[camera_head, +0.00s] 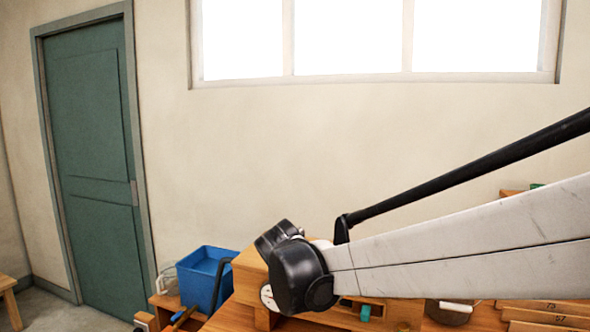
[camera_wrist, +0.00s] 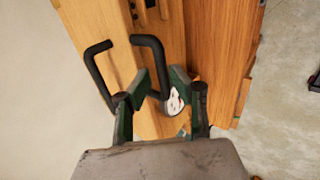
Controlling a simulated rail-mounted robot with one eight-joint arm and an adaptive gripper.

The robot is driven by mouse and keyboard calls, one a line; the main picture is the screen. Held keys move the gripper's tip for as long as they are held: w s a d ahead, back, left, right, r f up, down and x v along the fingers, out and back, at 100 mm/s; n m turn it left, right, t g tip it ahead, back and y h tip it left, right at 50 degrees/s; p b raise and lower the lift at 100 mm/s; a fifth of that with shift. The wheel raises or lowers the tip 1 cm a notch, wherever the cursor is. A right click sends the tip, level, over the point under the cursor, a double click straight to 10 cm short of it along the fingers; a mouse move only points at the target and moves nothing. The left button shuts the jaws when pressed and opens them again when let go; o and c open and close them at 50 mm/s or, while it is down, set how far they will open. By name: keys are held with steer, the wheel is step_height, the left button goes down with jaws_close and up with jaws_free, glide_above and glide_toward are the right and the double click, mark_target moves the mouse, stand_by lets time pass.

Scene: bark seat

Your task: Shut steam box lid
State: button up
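In the wrist view my gripper (camera_wrist: 158,84) is open, its two green-padded fingers spread apart. A bent black bar (camera_wrist: 152,52) passes between the fingers in the picture; whether they touch it I cannot tell. A second black handle (camera_wrist: 94,66) stands left of the left finger. Both rise against orange-brown wooden boards (camera_wrist: 208,48), which look like the steam box; which board is the lid is unclear. A white round dial with red marks (camera_wrist: 174,103) sits by the right finger. In the head view the wooden box (camera_head: 248,272) is partly hidden by my arm; the gripper does not show.
A blue bin (camera_head: 204,276) stands left of the wooden box, with a black handle (camera_head: 219,284) beside it. A green door (camera_head: 95,160) is at left. Bare floor (camera_wrist: 290,60) lies right of the boards.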

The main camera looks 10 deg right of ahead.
steer(key=p+v, duration=0.3)
steer(key=v, duration=0.2)
steer(key=shift+s+a+r, duration=0.15)
steer(key=shift+s+r, duration=0.05)
steer(key=shift+r, duration=0.05)
stand_by(0.9)
steer(key=s+d+f+m+y, duration=0.1)
steer(key=s+m, duration=0.3)
steer(key=s, duration=0.4)
steer(key=s+d+f+m+y, duration=0.1)
steer(key=s+d+m, duration=0.3)
steer(key=s, duration=0.5)
steer(key=s+d+f+m+y, duration=0.1)
steer(key=s+d+m, duration=0.2)
steer(key=s, duration=0.5)
steer(key=shift+s+m+y, duration=0.2)
steer(key=shift+m+y, duration=0.2)
steer(key=shift+m, duration=0.2)
